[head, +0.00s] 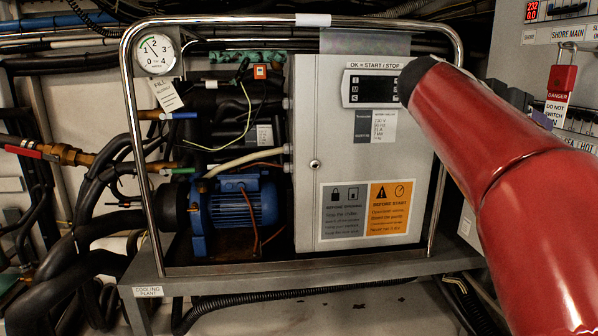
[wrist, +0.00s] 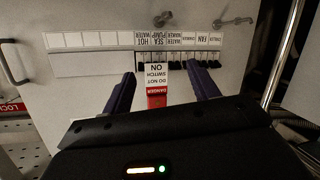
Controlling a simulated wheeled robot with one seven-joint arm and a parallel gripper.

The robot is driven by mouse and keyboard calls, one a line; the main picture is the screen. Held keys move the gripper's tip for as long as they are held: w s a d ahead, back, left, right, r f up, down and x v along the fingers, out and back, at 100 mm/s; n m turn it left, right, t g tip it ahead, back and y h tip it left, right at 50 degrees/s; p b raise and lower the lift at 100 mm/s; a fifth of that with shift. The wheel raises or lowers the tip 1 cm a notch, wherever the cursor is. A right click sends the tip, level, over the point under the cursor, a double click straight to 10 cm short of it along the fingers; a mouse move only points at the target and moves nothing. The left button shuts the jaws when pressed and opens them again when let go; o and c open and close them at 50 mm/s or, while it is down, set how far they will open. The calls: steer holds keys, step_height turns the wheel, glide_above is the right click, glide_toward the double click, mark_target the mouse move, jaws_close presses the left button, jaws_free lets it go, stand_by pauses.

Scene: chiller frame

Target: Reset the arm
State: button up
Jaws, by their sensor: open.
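My gripper (wrist: 160,70) is open in the wrist view, its two purple fingers well apart. Between them in the picture shows a red and white tag (wrist: 156,74), upside down, reading "DANGER DO NOT SWITCH ON". The fingers do not appear to touch it; how far behind them it hangs I cannot tell. My arm hides part of that panel.
The chiller's grey control box (head: 310,200) stands inside a chrome tube frame (head: 140,150), beside a blue pump motor (head: 240,200) and a gauge (head: 155,54). Dark hoses (head: 70,260) crowd the left. The wrist view shows a row of labelled breakers (wrist: 205,62) behind my fingers.

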steer(key=s+a+f+n+y, duration=0.4)
steer(key=s+a+f, duration=0.2)
steer(key=f, duration=0.5)
steer(key=s+a+f+n+t+y, duration=0.1)
steer(key=s+a+f+n+y, duration=0.3)
steer(key=a+f, duration=0.5)
steer(key=s+a+f+n+y, duration=0.4)
steer(key=s+f, duration=0.5)
steer(key=f, duration=0.5)
steer(key=a+y, duration=0.2)
steer(key=a, duration=0.1)
steer(key=shift+a+f+t, duration=0.2)
steer(key=shift+t, duration=0.2)
